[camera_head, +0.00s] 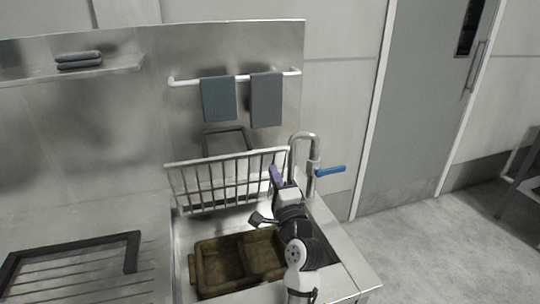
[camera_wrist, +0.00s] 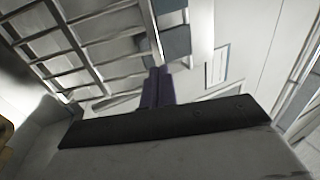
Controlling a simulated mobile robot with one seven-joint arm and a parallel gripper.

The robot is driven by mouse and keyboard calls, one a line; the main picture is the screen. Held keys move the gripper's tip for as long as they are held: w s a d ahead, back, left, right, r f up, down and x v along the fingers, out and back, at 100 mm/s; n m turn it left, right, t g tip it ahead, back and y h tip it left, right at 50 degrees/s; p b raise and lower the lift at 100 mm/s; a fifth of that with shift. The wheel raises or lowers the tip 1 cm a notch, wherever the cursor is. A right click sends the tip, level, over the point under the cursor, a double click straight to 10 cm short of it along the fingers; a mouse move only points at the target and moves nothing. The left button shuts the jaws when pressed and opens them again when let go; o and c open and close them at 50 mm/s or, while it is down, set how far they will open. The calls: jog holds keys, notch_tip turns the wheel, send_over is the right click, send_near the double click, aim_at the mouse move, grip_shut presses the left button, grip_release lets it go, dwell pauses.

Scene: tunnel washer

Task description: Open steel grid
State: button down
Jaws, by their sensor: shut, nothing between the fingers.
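The steel grid (camera_head: 228,184) stands nearly upright along the back of the sink in the head view. Its bars also fill the upper left of the wrist view (camera_wrist: 75,45). My gripper (camera_head: 275,174) is at the grid's right end, with its purple fingers pointing up. In the wrist view the fingers (camera_wrist: 157,88) are together with nothing between them, just right of the grid's edge. I cannot tell whether they touch the grid.
A brown container (camera_head: 238,262) sits in the sink below the grid. A tap (camera_head: 304,150) with a blue lever (camera_head: 329,171) stands close to the right of my gripper. Towels (camera_head: 219,99) hang on a rail (camera_head: 182,82) behind. A ribbed drainboard (camera_head: 80,277) lies left.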

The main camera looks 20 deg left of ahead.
aim_at(266, 152)
jog(key=shift+p+x, duration=0.7)
jog(key=shift+x, duration=1.85)
jog(key=shift+w+a+r, duration=0.1)
jog(key=shift+w+r, duration=0.05)
jog(key=shift+r, duration=0.05)
jog(key=x, duration=1.3)
jog(key=shift+r, duration=0.4)
